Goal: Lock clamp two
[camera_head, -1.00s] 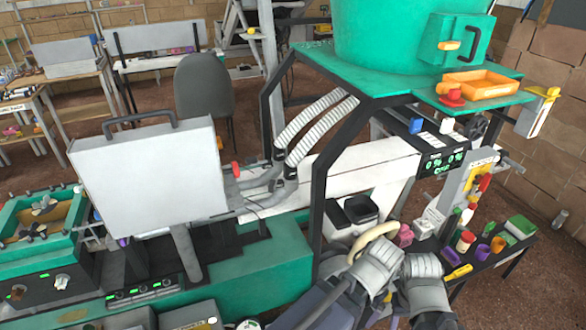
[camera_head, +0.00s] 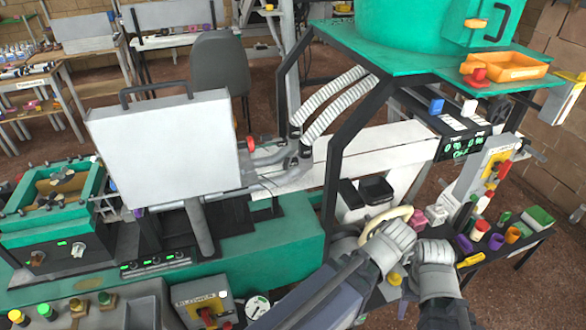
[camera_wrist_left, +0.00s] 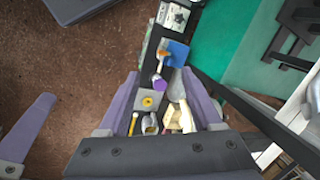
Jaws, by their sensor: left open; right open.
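A green-framed box (camera_head: 98,207) at the far left of the head view carries small dark wing-shaped pieces (camera_head: 50,203) that may be clamps. I cannot tell which one is clamp two, nor whether any is locked. My right gripper (camera_head: 436,252) is at the lower right of the head view, apart from the box. My left gripper is beside it at lower centre. In the left wrist view my left gripper (camera_wrist_left: 160,74) has its purple fingers spread, with small items visible beyond and between them. Nothing is clearly held.
A large grey panel (camera_head: 165,150) stands between the box and my grippers. A green machine frame (camera_head: 430,55) rises at the right. A dark table (camera_head: 495,250) with cups and small items lies close to my right gripper. A blower control box (camera_head: 205,305) is low in front.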

